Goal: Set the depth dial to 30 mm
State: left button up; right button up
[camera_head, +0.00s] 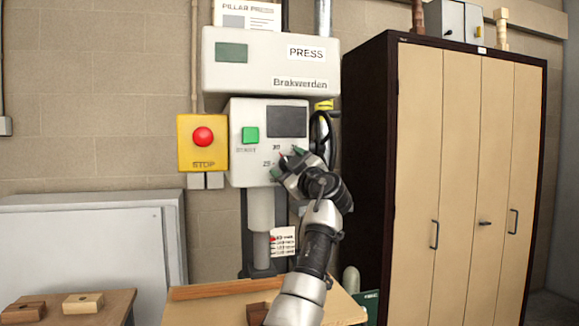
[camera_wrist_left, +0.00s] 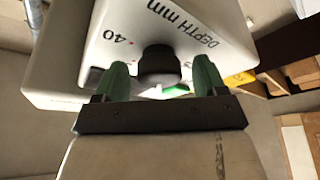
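The depth dial (camera_wrist_left: 160,66) is a round black knob on the white press panel (camera_wrist_left: 105,45). In the left wrist view, the printed "40" and "DEPTH mm" stand near it. My left gripper (camera_wrist_left: 160,82) is open, with one green fingertip on each side of the dial and a visible gap on both sides. In the head view, my left gripper (camera_head: 289,163) is at the lower part of the press panel (camera_head: 236,170) and hides the dial. Small scale numbers show beside it. I cannot make out the dial's pointer. My right gripper is not in view.
On the press are a green start button (camera_head: 250,135) and a dark screen (camera_head: 287,121). A yellow box with a red stop button (camera_head: 203,137) is at its left. A tall cabinet (camera_head: 420,170) stands close on the right. A wooden table (camera_head: 215,312) is below.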

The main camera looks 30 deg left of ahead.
pick_arm(q)
jog(key=b+v, duration=0.3)
jog(key=v, duration=0.7)
jog(key=shift+s+d+b, duration=0.2)
jog(key=shift+d+b, duration=0.15)
jog(key=shift+b, duration=0.05)
jog(key=shift+f, duration=0.1)
